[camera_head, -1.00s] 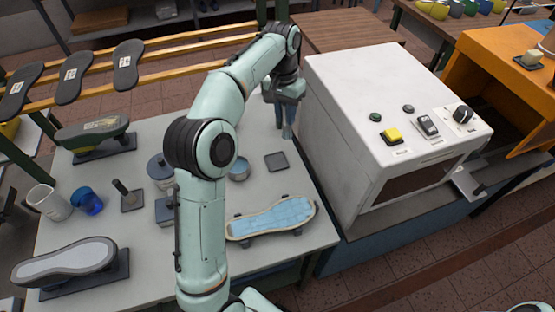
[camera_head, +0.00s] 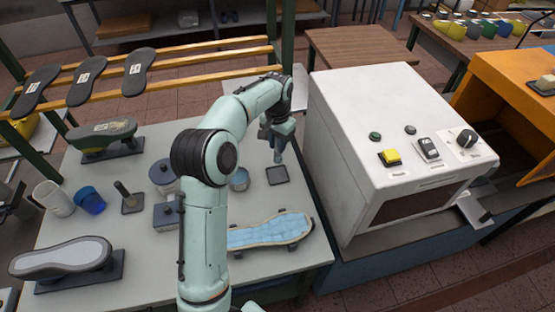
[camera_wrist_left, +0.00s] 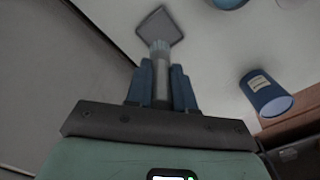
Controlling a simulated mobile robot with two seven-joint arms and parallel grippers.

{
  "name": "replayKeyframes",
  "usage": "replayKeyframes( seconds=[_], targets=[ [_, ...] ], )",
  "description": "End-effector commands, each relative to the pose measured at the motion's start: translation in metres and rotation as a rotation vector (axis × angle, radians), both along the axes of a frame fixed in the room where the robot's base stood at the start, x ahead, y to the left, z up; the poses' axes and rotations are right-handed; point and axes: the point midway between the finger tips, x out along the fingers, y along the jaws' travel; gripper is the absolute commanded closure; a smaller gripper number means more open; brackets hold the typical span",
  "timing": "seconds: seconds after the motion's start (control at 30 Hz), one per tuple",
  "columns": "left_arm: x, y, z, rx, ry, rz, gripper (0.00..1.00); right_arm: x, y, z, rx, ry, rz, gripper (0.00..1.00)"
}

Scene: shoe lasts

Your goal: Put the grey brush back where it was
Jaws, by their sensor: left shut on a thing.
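My left gripper (camera_head: 277,137) is shut on the grey brush (camera_head: 278,156), which hangs bristles down above the table. The top of the handle is hidden by the gripper. My right gripper is not in view.
A small blue tin (camera_head: 239,180) stands left of the pad. A blue-topped shoe last (camera_head: 270,232) lies nearer. The white machine (camera_head: 385,120) rises close on the right. Another dark square pad (camera_head: 132,204) at left bears an upright handle.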

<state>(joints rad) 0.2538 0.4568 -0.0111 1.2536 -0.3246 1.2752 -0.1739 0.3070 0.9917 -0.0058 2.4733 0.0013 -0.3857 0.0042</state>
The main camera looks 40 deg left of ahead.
Motion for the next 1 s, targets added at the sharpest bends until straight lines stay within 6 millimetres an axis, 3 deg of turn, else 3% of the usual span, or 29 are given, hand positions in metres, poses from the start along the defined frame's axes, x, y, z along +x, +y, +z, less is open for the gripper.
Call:
replayKeyframes(
  seconds=[0.03, 0.27, 0.53, 1.0],
  targets=[
    [-0.002, 0.0, -0.011, 0.0, 0.004, 0.001, 1.0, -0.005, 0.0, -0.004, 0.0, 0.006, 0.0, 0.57],
    [-0.001, 0.0, -0.03, 0.0, 0.003, 0.0, 1.0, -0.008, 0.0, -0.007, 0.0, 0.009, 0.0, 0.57],
    [-0.001, 0.0, -0.074, 0.001, 0.002, 0.0, 1.0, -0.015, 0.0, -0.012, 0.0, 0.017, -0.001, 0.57],
    [0.0, 0.0, -0.081, 0.001, 0.0, 0.0, 1.0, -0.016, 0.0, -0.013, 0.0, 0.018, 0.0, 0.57]
  ],
)
